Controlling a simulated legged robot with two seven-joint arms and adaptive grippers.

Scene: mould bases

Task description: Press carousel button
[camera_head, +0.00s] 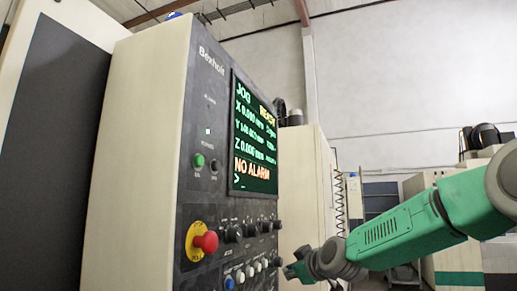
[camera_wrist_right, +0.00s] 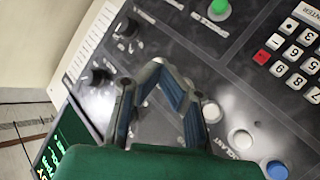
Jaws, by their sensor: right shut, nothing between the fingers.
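The control panel (camera_head: 215,190) of a machine stands at the left in the head view. On it is a slanting row of small round buttons (camera_head: 249,271), white ones with a blue button (camera_head: 229,282) at the near end. In the right wrist view, white buttons (camera_wrist_right: 240,140) and the blue button (camera_wrist_right: 277,170) lie right of my fingers. I cannot read which one is the carousel button. My right gripper (camera_head: 291,271) is just right of the panel's lower part, shut and empty. Its fingers meet in front of the panel face in the wrist view (camera_wrist_right: 159,62). Contact is not clear. My left gripper is out of view.
A red emergency stop knob (camera_head: 206,241) sticks out on a yellow plate. Black rotary knobs (camera_head: 233,233) line the panel above the buttons. A screen (camera_head: 254,140) reads "NO ALARM". A green button (camera_wrist_right: 219,8) and a keypad (camera_wrist_right: 300,50) show in the wrist view.

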